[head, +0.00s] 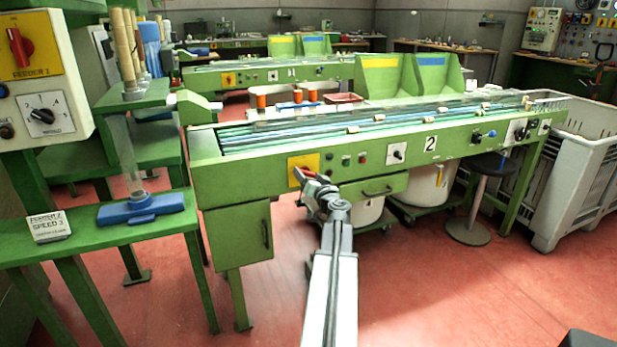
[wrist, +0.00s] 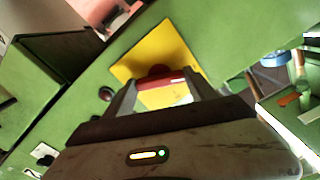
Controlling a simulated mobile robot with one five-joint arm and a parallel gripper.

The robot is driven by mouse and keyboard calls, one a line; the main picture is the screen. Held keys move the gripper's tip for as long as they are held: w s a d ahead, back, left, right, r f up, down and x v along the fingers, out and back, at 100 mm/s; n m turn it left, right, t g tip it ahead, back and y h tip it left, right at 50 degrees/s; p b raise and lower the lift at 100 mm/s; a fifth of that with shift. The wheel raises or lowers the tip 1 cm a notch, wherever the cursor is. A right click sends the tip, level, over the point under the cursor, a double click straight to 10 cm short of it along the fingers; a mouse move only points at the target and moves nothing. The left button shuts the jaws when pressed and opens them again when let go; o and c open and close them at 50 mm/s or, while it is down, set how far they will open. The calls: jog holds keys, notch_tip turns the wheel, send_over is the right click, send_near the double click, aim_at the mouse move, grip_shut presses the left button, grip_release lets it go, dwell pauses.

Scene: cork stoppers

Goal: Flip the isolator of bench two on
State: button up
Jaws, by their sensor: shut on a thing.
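Bench two is the green bench (head: 225,172) with the number 2 plate (head: 430,143) on its front. Its isolator is a red handle on a yellow plate (head: 312,160) at the left of that front. My gripper (head: 304,178) is at the isolator, and it hides part of the handle in the head view. In the wrist view the red handle (wrist: 163,81) lies between the two fingers of my gripper (wrist: 163,92), in front of the yellow plate (wrist: 170,50). The fingers are shut on the handle. The exact angle of the handle is hard to tell.
Small buttons and a black selector knob (head: 396,153) sit right of the isolator. A green drawer (head: 375,189) juts below them. A round stool (head: 468,232) and a grey crate (head: 560,190) stand at the right. Red floor is clear in front.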

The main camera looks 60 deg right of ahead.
jog(key=m, duration=0.6)
jog(key=shift+m, duration=0.3)
jog(key=m, duration=0.6)
jog(key=shift+s, duration=0.1)
jog(key=shift+m, duration=0.4)
jog(key=o, duration=1.4)
jog(key=shift+c, duration=0.2)
jog(key=v, duration=0.7)
jog(key=shift+s+a, duration=0.25)
